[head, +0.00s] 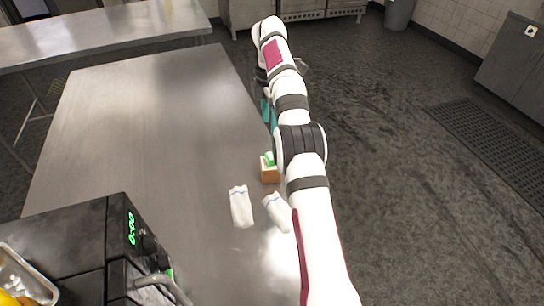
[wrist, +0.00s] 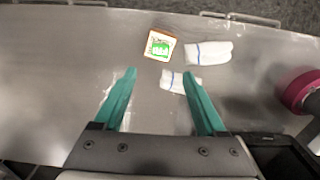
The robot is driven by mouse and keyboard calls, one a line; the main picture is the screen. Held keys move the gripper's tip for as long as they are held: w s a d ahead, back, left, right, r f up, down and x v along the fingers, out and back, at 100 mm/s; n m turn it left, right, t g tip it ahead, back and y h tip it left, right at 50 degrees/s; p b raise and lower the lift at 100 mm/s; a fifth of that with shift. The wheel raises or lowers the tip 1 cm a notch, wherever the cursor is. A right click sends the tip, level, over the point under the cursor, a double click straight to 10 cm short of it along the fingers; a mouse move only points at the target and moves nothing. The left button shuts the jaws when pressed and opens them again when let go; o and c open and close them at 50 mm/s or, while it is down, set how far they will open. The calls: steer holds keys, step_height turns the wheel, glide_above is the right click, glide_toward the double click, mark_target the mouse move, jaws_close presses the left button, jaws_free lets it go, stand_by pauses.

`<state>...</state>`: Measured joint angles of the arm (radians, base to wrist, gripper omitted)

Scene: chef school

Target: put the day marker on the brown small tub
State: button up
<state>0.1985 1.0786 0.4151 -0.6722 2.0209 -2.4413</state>
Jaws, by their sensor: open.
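The brown small tub (head: 270,176) stands on the steel table beside my arm. In the wrist view it is a small square with a brown rim (wrist: 150,53), ahead of my fingertips. A small green-and-white piece (head: 269,158), which looks like the day marker, is at the top of the tub. From above its green part (wrist: 160,47) lies within the tub's outline; I cannot tell whether it rests on the rim or inside. My gripper (wrist: 159,73) is open, with nothing between its teal fingers, apart from tub and marker. My arm partly hides it in the head view.
Two white cloths with blue stripes (head: 241,207) (head: 277,212) lie on the steel table (head: 150,110) near the tub. A black appliance (head: 90,235) with a green display stands at the lower left. The table's far left is clear.

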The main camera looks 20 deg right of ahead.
steer(key=s+a+r+m, duration=0.5)
steer(key=s+m, duration=0.1)
steer(key=s, duration=0.3)
steer(key=s+a+r+m, duration=0.4)
steer(key=s+r+m, duration=0.15)
steer(key=s, duration=0.35)
steer(key=s+a+f+m, duration=0.1)
steer(key=s+f+m, duration=0.2)
steer(key=s, duration=0.5)
steer(key=s+a+f+m+y, duration=0.1)
steer(key=s+a+f+m, duration=0.1)
steer(key=s+m, duration=0.3)
steer(key=s+a+f+m, duration=0.2)
steer(key=s+f+m, duration=0.2)
steer(key=s, duration=0.6)
steer(key=shift+s+a+y, duration=0.2)
steer(key=shift+s+y, duration=0.15)
steer(key=shift+y, duration=0.05)
